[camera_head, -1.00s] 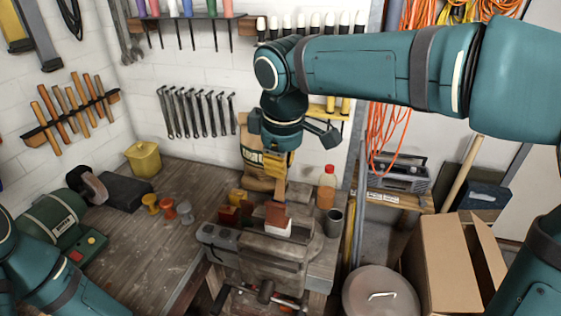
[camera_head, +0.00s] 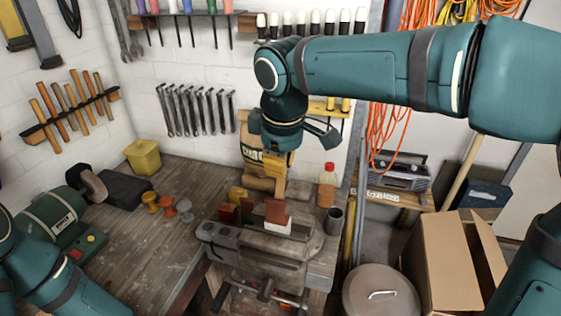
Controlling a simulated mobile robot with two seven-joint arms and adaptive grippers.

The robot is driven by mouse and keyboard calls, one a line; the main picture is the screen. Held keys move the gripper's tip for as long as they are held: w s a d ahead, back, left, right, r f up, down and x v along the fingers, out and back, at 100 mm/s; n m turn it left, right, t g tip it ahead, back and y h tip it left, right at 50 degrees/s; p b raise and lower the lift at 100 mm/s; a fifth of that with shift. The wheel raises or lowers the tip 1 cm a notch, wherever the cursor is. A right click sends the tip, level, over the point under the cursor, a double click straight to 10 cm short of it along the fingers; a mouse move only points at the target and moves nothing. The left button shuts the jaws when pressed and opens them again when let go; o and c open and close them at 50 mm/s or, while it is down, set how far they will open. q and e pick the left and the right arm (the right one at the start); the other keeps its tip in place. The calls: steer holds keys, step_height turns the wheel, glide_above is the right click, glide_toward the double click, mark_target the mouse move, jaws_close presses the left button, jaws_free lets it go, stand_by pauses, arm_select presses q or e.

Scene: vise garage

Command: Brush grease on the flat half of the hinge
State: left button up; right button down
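My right gripper (camera_head: 279,170) points down above the vise and is shut on the handle of a brush (camera_head: 277,212). The brush has a wooden handle, a red-brown head and pale bristles at its lower end. The bristles are at the top of the grey vise (camera_head: 270,249); I cannot tell whether they touch anything. I cannot make out the hinge; it may be hidden by the brush or the vise jaws. My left arm shows at the lower left, but its gripper is outside the view.
Small red and yellow containers (camera_head: 229,213) stand left of the brush. A bottle (camera_head: 326,186) and a dark cup (camera_head: 334,221) stand to the right. A bench grinder (camera_head: 62,218) and a yellow bin (camera_head: 143,157) are on the left bench (camera_head: 135,255), whose middle is clear.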

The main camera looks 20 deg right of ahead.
arm_select(q)
steer(key=shift+f, duration=0.15)
stand_by(0.4)
stand_by(0.4)
steer(key=shift+r, duration=0.35)
stand_by(0.8)
steer(key=shift+r+p, duration=0.3)
steer(key=shift+p, duration=0.2)
